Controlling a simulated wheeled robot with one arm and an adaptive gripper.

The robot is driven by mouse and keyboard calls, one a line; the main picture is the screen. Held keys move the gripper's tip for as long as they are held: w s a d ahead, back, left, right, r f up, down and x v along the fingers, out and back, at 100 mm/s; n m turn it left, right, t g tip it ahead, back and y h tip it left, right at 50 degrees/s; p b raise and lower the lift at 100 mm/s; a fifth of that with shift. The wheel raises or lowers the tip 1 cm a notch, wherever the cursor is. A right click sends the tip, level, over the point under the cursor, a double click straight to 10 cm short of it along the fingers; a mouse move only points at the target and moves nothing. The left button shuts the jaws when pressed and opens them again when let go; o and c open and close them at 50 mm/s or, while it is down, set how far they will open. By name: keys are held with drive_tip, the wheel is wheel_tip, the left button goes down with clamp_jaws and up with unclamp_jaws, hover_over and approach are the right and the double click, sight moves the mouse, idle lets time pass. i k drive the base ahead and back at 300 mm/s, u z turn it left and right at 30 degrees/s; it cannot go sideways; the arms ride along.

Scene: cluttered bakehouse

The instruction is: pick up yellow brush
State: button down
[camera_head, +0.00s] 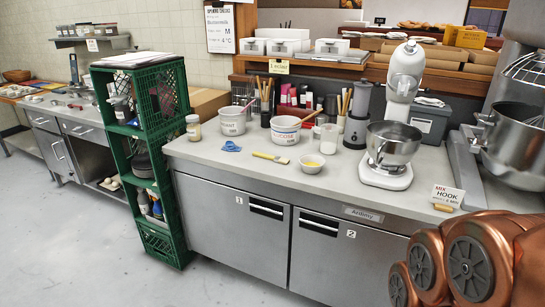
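A brush with a yellow handle (266,156) lies flat on the grey counter, near its front edge and left of the middle of the picture. Its paler end points right, towards a small white bowl (312,162) with something yellow in it. A blue object (231,146) lies just left of the brush, apart from it. Copper-coloured links of my arm fill the bottom right corner. My gripper is not in view.
On the counter (345,190), white tubs (285,132), a jar (193,128) and a stand mixer (398,120) stand near the brush. A sign (447,197) stands at the right. A green crate stack (148,150) adjoins the counter's left end. Floor (80,240) at left front is clear.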

sight(282, 160)
drive_tip(key=u, duration=0.1)
drive_tip(key=i, duration=1.3)
drive_tip(key=u, duration=0.5)
